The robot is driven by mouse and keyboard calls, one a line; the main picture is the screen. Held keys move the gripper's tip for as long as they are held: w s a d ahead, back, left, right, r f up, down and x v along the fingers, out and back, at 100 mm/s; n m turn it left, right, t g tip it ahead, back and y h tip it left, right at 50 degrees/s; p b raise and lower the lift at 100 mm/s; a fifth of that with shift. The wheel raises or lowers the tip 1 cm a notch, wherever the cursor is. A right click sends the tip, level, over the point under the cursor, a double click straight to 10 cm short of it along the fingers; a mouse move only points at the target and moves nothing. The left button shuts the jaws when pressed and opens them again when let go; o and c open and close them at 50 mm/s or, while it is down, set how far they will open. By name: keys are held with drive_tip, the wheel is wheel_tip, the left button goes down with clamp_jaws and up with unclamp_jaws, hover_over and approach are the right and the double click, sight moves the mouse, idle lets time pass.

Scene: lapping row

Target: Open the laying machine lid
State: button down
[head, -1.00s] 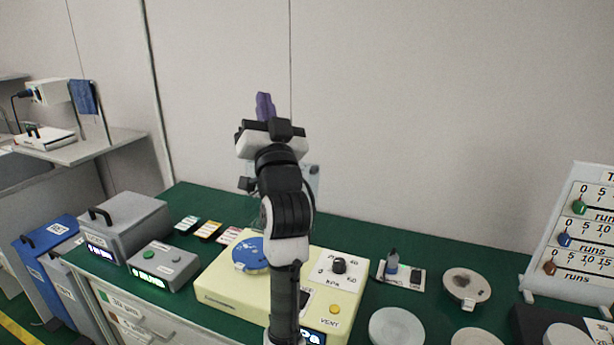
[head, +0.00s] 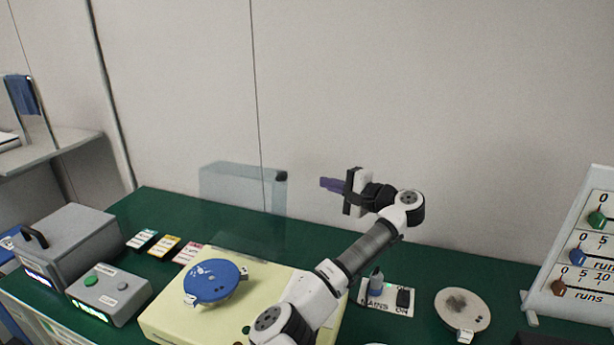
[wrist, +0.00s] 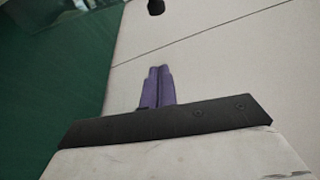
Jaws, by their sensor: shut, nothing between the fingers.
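The cream machine (head: 170,318) stands on the green bench with a blue disc (head: 214,281) on top. A clear lid (head: 235,187) stands upright behind it, raised off its top, with a dark knob (head: 281,176) at its upper right corner. My gripper (head: 322,184) is to the right of the knob, apart from it, with its purple fingers shut and empty, pointing left. The shut fingers (wrist: 158,70) also show in the wrist view against the wall, with a dark object at the top edge. My arm hides the machine's right part.
A grey box (head: 62,240) with a handle and a grey button unit (head: 108,294) stand at left.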

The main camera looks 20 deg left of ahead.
drive_tip(key=a, duration=0.9)
drive_tip(key=shift+s+r+b, duration=0.2)
drive_tip(key=shift+s+b, duration=0.25)
drive_tip(key=shift+a, duration=0.1)
drive_tip(key=shift+s+a+b, duration=0.1)
drive_tip(key=shift+a+b, duration=0.05)
drive_tip(key=shift+b, duration=0.15)
